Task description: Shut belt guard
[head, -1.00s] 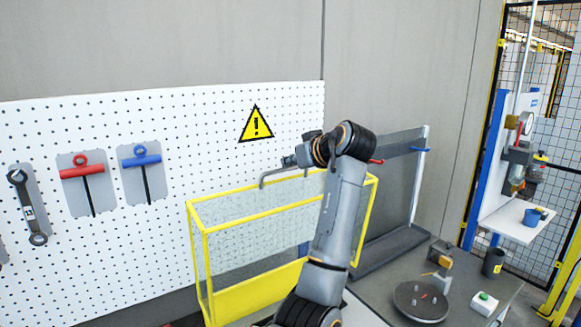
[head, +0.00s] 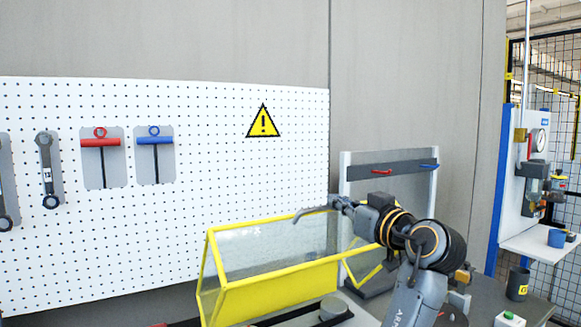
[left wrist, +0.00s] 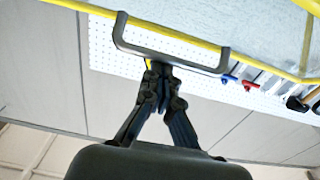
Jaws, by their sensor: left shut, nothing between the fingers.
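The belt guard (head: 282,279) is a yellow frame with clear panels, standing in front of the pegboard. Its clear upper panel (head: 270,248) slopes between the rear top bar and the lower front bar. A dark U-shaped handle (left wrist: 172,46) sits along a yellow bar in the left wrist view. My left gripper (left wrist: 161,70) is shut and empty, its fingertips at the middle of this handle; whether they touch it is unclear. In the head view the left gripper (head: 343,203) is by the guard's top right, and my arm hides the guard's right end. My right gripper is not in view.
The white pegboard (head: 220,190) with hanging tools and a warning sign (head: 263,122) is close behind. A grey panel (head: 390,168) with red and blue handles stands behind my arm. A dark cup (head: 517,284) and a green button box (head: 509,319) are on the bench at right.

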